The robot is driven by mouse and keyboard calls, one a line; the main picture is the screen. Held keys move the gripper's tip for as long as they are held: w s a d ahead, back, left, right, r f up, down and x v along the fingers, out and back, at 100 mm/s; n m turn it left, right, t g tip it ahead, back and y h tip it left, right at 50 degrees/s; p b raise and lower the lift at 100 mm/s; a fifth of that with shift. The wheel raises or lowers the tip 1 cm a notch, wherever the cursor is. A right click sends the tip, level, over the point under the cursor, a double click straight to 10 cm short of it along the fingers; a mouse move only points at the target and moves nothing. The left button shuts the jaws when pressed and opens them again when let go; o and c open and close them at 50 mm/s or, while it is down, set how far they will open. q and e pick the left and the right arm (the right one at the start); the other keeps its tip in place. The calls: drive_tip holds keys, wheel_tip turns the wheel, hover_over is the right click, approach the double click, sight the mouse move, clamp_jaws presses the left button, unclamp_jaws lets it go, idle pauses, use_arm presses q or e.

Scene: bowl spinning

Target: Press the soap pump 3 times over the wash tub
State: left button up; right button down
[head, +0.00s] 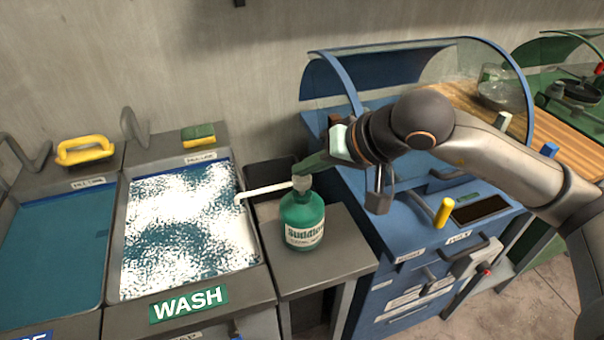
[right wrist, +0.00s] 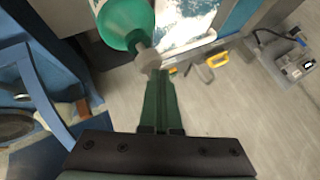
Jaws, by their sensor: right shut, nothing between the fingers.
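The green soap bottle (head: 302,224) stands upright on a grey side stand right of the wash tub. Its pump head (head: 302,184) has a long white spout (head: 266,189) reaching left over the tub's edge. The wash tub (head: 262,275) holds teal water with white foam. My right gripper (head: 306,167) is shut and empty, with its fingertips at the top of the pump head; whether they touch is unclear. In the right wrist view the fingertips (right wrist: 161,74) are together just by the pump head (right wrist: 148,60), with the bottle (right wrist: 126,22) beyond. My left gripper is out of view.
A yellow-handled brush (head: 85,150) and a sponge (head: 198,134) lie on the sink's back ledge. Another tub with teal water (head: 52,245) is at left. A blue station with a curved glass guard (head: 425,55) stands close at right, under my right arm.

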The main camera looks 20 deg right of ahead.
drive_tip(key=shift+s+f+b, duration=0.1)
drive_tip(key=shift+f+b, duration=0.3)
drive_tip(key=shift+f, duration=0.1)
drive_tip(key=shift+r, duration=0.1)
idle(0.5)
drive_tip(key=shift+r+p, duration=0.7)
drive_tip(key=shift+r, duration=0.55)
drive_tip(key=shift+r+p, duration=1.4)
drive_tip(key=shift+r, duration=1.2)
drive_tip(key=shift+f, duration=0.1)
